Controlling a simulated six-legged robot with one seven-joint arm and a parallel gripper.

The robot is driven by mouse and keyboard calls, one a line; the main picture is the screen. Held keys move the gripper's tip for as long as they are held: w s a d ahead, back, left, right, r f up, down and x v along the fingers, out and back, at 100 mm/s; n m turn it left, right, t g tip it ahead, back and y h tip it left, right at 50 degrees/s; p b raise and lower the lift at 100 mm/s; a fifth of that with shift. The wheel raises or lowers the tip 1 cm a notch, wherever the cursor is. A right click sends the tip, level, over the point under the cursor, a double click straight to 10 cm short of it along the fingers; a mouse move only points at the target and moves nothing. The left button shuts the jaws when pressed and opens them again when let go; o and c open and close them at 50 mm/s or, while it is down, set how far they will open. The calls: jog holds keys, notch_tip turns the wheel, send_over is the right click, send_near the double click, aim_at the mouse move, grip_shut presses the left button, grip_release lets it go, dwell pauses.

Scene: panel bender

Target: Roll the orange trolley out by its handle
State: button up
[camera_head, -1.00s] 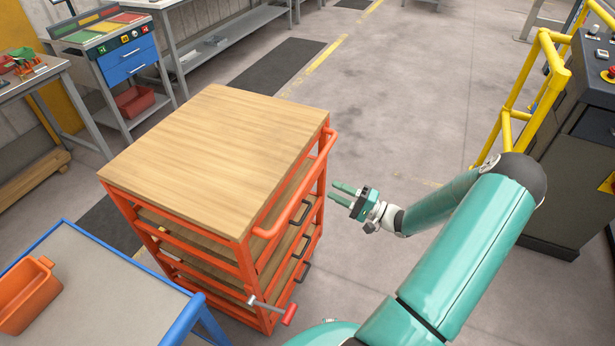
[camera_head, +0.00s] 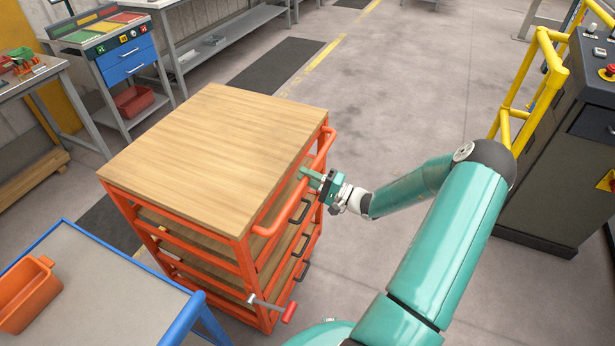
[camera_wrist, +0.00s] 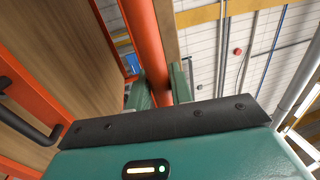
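The orange trolley (camera_head: 243,262) has a wooden top and several open drawers or shelves with dark pulls. Its orange handle bar (camera_head: 283,212) runs along the right side of the top. It also shows as an orange bar (camera_wrist: 149,45) in the wrist view. My gripper (camera_head: 308,177) is at the handle, coming from the right. In the wrist view its two green fingers (camera_wrist: 158,88) stand on either side of the bar, apart. Whether they touch the bar is hard to see. The fingertips are partly hidden by the handle in the head view.
A blue-edged table (camera_head: 105,285) with an orange bin (camera_head: 27,292) stands close at the trolley's lower left. A red-gripped lever (camera_head: 275,306) sticks out at the trolley's near corner. Yellow rails (camera_head: 540,90) and a dark control console (camera_head: 560,170) stand right. The floor between is clear.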

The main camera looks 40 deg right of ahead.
grip_shut()
